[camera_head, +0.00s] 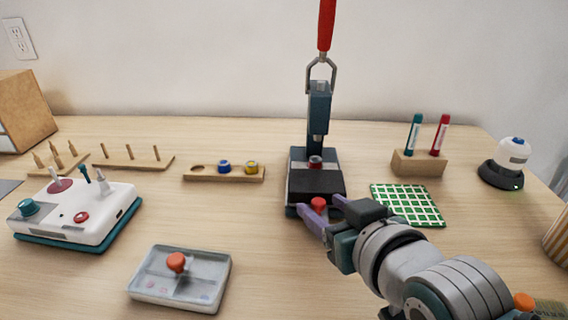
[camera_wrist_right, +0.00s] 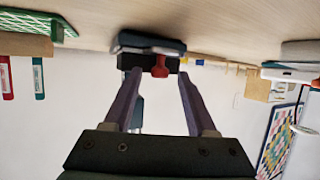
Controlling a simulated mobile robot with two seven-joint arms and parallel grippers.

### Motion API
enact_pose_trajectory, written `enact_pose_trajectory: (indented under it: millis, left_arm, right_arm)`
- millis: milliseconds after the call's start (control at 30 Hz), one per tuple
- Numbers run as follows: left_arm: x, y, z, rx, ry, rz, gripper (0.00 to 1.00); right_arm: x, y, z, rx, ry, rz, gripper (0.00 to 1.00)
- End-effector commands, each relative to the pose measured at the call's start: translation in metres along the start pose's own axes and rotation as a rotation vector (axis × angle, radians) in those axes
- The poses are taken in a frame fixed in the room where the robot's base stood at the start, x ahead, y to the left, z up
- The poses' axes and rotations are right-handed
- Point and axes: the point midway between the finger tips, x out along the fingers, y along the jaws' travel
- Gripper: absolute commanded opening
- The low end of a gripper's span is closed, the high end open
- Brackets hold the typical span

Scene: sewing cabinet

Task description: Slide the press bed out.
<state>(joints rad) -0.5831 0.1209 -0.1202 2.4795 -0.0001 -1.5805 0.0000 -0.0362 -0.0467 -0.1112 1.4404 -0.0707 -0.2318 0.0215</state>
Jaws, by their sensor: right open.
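The press (camera_head: 319,105) stands at the back middle of the table, with its red-gripped lever (camera_head: 326,25) pointing up. Its dark press bed (camera_head: 316,187) lies low at the front of the press. A red knob (camera_head: 318,203) is on the bed's front edge; it also shows in the right wrist view (camera_wrist_right: 160,71). My right gripper (camera_head: 318,211) is open at the front of the press. In the right wrist view its purple fingers (camera_wrist_right: 159,76) lie on either side of the knob, with gaps visible. Contact cannot be told. My left gripper is not in view.
A green grid mat (camera_head: 407,205) and a wooden pen holder (camera_head: 418,163) are right of the press. A grey tray with an orange knob (camera_head: 180,278) sits front left, near a white device (camera_head: 75,213). A wooden spool rack (camera_head: 224,174) stands left of the press.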

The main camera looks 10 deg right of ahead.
Motion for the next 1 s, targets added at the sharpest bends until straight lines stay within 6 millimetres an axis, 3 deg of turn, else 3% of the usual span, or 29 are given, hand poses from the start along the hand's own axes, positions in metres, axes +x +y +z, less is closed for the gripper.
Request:
enact_pose_trajectory:
  millis: [267,733,1000]
  left_arm:
    - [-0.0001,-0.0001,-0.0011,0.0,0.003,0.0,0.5]
    - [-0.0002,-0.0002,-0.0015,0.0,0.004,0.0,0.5]
    - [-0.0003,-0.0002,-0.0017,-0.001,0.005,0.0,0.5]
  right_arm:
    - [0.0009,0.0001,-0.0006,0.0,0.0,0.0,0.55]
    - [0.0006,0.0001,-0.0004,0.0,0.0,0.0,0.02]
    - [0.0006,0.0001,-0.0003,0.0,0.0,0.0,0.0]
